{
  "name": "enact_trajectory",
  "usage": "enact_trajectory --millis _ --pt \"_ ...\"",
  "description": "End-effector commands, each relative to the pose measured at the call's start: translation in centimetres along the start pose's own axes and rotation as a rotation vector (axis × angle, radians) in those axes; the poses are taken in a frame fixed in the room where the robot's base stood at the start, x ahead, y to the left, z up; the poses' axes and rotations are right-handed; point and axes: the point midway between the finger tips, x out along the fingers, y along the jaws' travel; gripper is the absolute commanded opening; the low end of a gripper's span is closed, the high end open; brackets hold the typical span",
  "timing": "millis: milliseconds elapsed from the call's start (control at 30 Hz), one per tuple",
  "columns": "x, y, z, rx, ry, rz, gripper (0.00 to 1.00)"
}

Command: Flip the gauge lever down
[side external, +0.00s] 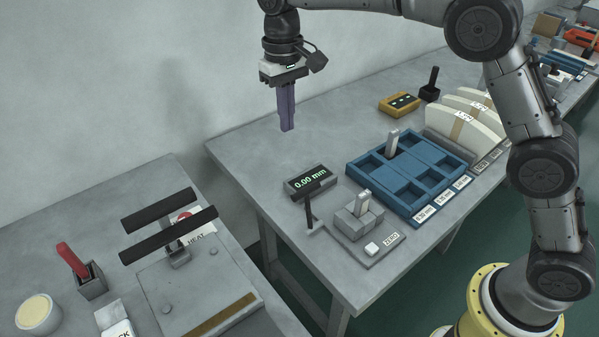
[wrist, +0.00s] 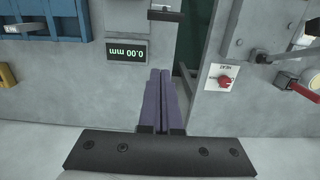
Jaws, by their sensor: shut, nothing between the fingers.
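The gauge (side external: 357,222) sits at the near left corner of the right table, with a grey block, a white-grey piece in it and a ZERO button. Its black lever (side external: 309,211) stands upright at the left of the block. The display (side external: 309,181) behind it reads 0.00 mm; it also shows upside down in the wrist view (wrist: 140,51). A dark bar (wrist: 166,15) at the top of the wrist view may be the lever. My gripper (side external: 287,129) is shut and empty, its purple fingers pointing down, above and behind the display, apart from the lever. The fingers also show in the wrist view (wrist: 160,75).
A blue compartment tray (side external: 407,170) with an upright grey strip is right of the gauge. A yellow device (side external: 399,104) and curved white pieces (side external: 465,118) are farther back. The left table holds a heat press (side external: 195,283) with raised black bars and a red-handled lever (side external: 72,260).

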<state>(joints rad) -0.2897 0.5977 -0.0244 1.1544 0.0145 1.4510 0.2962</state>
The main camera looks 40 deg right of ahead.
Motion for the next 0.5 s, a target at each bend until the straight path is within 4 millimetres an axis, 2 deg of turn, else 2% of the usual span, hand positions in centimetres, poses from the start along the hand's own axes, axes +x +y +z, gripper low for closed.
enact_trajectory --millis 100,500 --pt "0.61 -0.44 0.06 -0.009 -0.011 0.004 0.0" --pt "1.01 -0.41 0.09 -0.009 -0.01 0.004 0.0"
